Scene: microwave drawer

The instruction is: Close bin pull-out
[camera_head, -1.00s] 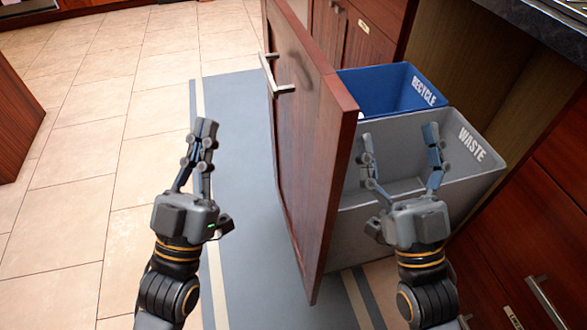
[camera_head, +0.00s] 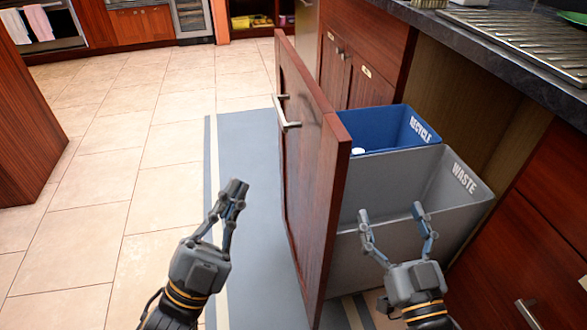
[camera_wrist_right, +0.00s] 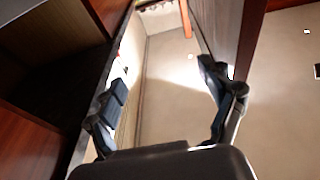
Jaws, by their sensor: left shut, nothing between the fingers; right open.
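The bin pull-out stands open, its dark red wooden front panel (camera_head: 312,165) jutting over the floor, with a metal bar handle (camera_head: 284,112) on its left face. Behind the panel sit a blue RECYCLE bin (camera_head: 385,128) and a grey WASTE bin (camera_head: 400,180). My left gripper (camera_head: 238,188) is shut and empty, left of the panel and apart from it. My right gripper (camera_head: 392,213) is open, in front of the grey bin on the right side of the panel. In the right wrist view its open fingers (camera_wrist_right: 165,80) show; the panel's identity there is hard to tell.
The cabinet opening (camera_head: 465,100) behind the bins is empty where visible. A dark countertop (camera_head: 480,45) with a ribbed metal tray (camera_head: 530,42) overhangs it. A grey-blue mat (camera_head: 250,150) and tiled floor (camera_head: 150,150) lie clear on the left.

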